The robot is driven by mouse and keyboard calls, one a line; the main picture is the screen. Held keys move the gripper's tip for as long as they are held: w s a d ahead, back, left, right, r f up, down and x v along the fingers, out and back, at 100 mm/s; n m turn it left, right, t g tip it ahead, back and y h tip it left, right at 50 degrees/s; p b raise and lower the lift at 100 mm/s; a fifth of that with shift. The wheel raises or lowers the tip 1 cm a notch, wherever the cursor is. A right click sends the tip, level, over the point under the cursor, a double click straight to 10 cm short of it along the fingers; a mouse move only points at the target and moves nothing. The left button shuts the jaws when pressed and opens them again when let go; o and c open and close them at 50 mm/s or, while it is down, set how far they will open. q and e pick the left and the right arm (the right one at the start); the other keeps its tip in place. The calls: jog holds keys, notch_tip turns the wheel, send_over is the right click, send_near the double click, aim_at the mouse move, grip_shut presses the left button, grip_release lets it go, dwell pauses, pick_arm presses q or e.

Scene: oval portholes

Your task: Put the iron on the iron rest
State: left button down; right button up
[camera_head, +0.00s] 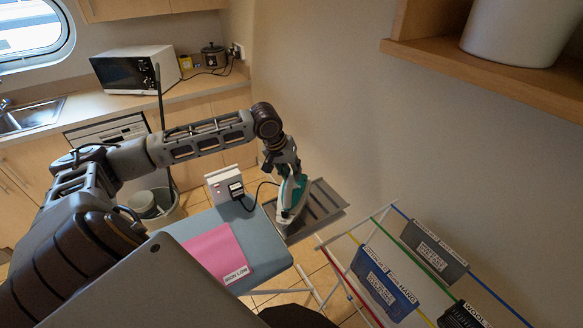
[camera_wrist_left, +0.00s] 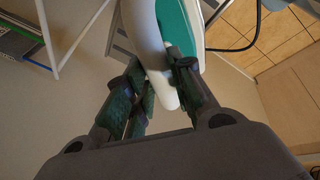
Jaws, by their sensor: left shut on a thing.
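The iron (camera_head: 288,202) is white and teal and hangs tilted below my left gripper (camera_head: 284,168) in the head view. The left gripper is shut on it. In the left wrist view the iron's pale handle (camera_wrist_left: 152,52) lies between the fingers of the left gripper (camera_wrist_left: 160,85). The iron rest (camera_head: 322,209) is a grey slatted metal tray at the far right end of the ironing board (camera_head: 200,226). The iron is over or beside the near left edge of the rest; I cannot tell whether they touch. My right gripper is not in view.
A pink cloth (camera_head: 210,252) with a label lies on the board. A white socket box (camera_head: 224,186) stands at the board's back edge, with a black cord running to the iron. A drying rack (camera_head: 385,275) with labelled hanging pieces stands right. A shelf (camera_head: 490,75) juts out upper right.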

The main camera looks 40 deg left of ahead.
pick_arm(q)
jog(key=shift+r, duration=0.2)
jog(key=shift+w+f, duration=0.1)
jog(key=shift+f, duration=2.35)
jog(key=c, duration=1.2)
grip_release()
jog(key=shift+s+d+f, duration=0.1)
jog(key=shift+s+f, duration=0.05)
jog(key=shift+s, duration=0.05)
jog(key=shift+c, duration=0.2)
jog(key=v, duration=1.2)
